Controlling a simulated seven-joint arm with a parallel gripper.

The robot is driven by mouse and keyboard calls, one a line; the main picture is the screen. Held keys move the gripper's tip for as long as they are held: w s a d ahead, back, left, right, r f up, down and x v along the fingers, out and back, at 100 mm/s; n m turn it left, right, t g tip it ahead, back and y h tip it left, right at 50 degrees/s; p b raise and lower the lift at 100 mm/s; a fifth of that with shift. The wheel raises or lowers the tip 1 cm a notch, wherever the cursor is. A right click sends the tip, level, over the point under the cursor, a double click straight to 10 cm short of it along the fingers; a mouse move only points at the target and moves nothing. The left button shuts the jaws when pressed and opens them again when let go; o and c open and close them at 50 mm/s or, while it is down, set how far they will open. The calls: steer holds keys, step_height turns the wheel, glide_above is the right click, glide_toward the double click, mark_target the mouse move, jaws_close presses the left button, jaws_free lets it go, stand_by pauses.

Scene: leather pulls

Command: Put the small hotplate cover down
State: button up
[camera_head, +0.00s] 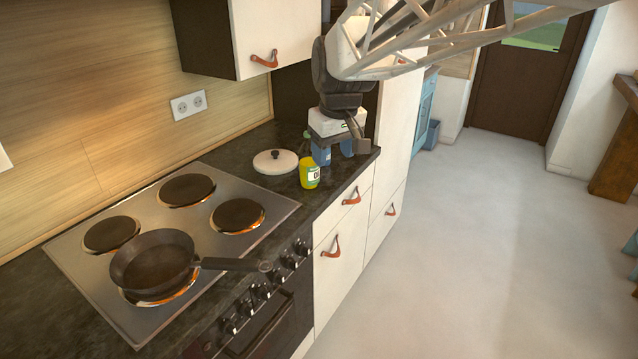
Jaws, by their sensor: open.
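A round white cover with a dark knob (275,161), which looks like the small hotplate cover, lies flat on the dark countertop (235,169) right of the stove. My gripper (335,152) points down over the counter's right end, to the right of the cover and apart from it. It is open, and I see nothing held in it. The fingertips are small and partly merge with blue shapes there.
A yellow-green labelled container (309,174) stands near the counter's front edge, between cover and gripper. The stove (160,215) has several hotplates, with a black pan (153,264) on the front left one. A wall cabinet (270,35) hangs above. The floor at right is clear.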

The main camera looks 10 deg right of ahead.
steer(key=s+d+f+m, duration=0.1)
steer(key=s+f+m, duration=0.1)
steer(key=s, duration=1)
steer(key=s+f+m, duration=0.1)
steer(key=s+f, duration=0.4)
steer(key=s, duration=0.8)
steer(key=shift+d+f+m+t+h, duration=0.3)
steer(key=shift+d+m, duration=0.1)
